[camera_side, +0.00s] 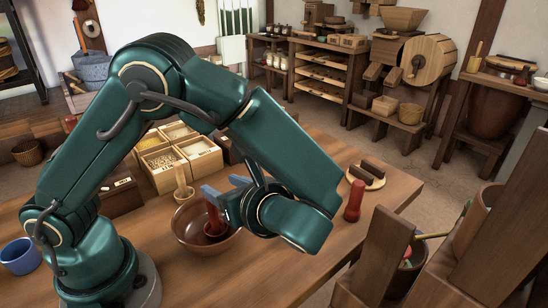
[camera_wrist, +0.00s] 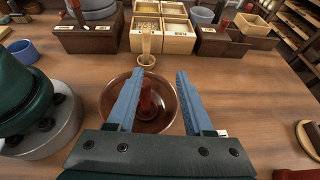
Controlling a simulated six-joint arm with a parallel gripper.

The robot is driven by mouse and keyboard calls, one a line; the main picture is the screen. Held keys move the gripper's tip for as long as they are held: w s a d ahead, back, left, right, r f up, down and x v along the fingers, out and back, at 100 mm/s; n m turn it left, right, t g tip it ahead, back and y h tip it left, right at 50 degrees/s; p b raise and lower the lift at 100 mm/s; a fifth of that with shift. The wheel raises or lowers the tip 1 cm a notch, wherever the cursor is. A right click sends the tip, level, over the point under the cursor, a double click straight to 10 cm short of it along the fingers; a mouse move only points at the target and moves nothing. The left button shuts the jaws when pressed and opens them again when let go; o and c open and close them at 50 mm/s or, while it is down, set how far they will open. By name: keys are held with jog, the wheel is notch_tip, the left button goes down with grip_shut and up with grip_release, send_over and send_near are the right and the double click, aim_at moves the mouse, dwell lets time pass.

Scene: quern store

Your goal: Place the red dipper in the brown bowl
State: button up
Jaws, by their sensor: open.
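The red dipper (camera_side: 214,222) stands roughly upright inside the brown bowl (camera_side: 190,243), its handle rising from the bowl. In the wrist view the dipper (camera_wrist: 146,102) shows inside the brown bowl (camera_wrist: 166,121), left of the midline between my fingers. My gripper (camera_side: 222,190) is at the bowl in the side view, its blue fingers close to the dipper's handle. In the wrist view my gripper (camera_wrist: 157,74) has its fingers wide apart, with nothing clamped between them. The left finger hides part of the bowl's rim.
A pale wooden dipper-like piece (camera_side: 182,184) stands just behind the bowl. Boxes of grain (camera_side: 165,162) line the back. A blue cup (camera_side: 20,255) is at left. A red bottle-shaped piece (camera_side: 354,200) and a plate (camera_side: 378,185) with dark bars are at right. The table front is clear.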

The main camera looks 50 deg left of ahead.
jog(key=w+v, duration=0.1)
jog(key=v, duration=0.7)
jog(key=s+a+r+n+t+h, duration=0.1)
jog(key=s+a+n+t+h, duration=0.1)
jog(key=n+h, duration=0.4)
jog(key=s+a+n+t+h, duration=0.2)
jog(key=s+n+h, duration=0.2)
jog(key=n, duration=0.9)
jog(key=h, duration=0.3)
jog(key=shift+s+a+r, duration=0.15)
jog(key=shift+a+r, duration=0.05)
jog(key=shift+r, duration=0.2)
